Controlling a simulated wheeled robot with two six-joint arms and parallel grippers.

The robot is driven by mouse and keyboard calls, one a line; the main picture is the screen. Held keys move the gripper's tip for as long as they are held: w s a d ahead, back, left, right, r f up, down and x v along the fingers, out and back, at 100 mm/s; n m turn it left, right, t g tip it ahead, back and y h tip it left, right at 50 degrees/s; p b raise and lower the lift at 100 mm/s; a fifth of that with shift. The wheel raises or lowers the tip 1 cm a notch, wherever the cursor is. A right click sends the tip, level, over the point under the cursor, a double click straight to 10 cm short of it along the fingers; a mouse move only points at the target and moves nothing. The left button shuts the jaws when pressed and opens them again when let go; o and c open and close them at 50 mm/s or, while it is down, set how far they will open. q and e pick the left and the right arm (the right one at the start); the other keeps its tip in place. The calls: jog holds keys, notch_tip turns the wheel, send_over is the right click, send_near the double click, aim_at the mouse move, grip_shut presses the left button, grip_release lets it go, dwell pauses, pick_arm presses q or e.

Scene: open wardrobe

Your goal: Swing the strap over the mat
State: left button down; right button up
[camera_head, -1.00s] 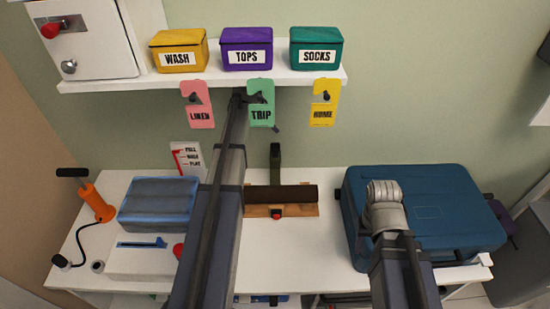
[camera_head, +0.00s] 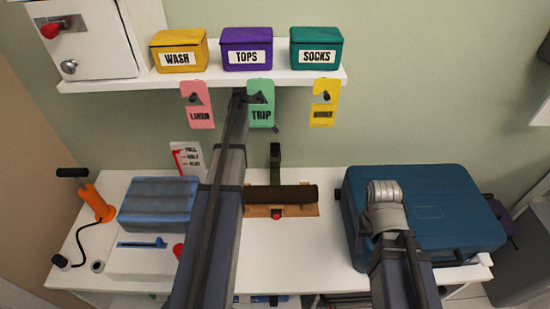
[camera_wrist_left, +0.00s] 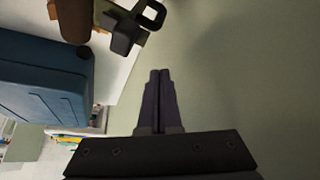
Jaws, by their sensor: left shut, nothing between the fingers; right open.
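The mat is a dark brown roll (camera_head: 282,194) on a wooden cradle in the middle of the white table; its end also shows in the left wrist view (camera_wrist_left: 76,22). The strap (camera_head: 275,155) is dark green and stands upright behind the mat, by the wall. In the left wrist view the strap (camera_wrist_left: 119,20) has a black buckle at its end. My left gripper (camera_wrist_left: 160,72) is shut and empty, apart from the strap in that picture. In the head view my left arm reaches up past the mat's left end. My right gripper's fingers are hidden.
A blue suitcase (camera_head: 450,210) lies at the right, under my right arm. A blue ribbed block (camera_head: 158,202) and an orange pump (camera_head: 97,203) stand at the left. The green TRIP tag (camera_head: 261,112) hangs below the shelf (camera_head: 140,84), close to my left arm's end.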

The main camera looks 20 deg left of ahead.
pick_arm(q)
jog(key=shift+f, duration=0.1)
jog(key=shift+f+b, duration=2.2)
jog(key=shift+b, duration=0.1)
jog(key=shift+s, duration=0.1)
jog(key=s+d, duration=0.3)
jog(key=s, duration=0.3)
jog(key=s+d, duration=0.3)
jog(key=s, duration=0.4)
jog(key=shift+s+d, duration=0.15)
jog(key=shift+d, duration=0.1)
jog(key=shift+r, duration=0.1)
notch_tip(320, 180, up, 7)
jog(key=p, duration=0.7)
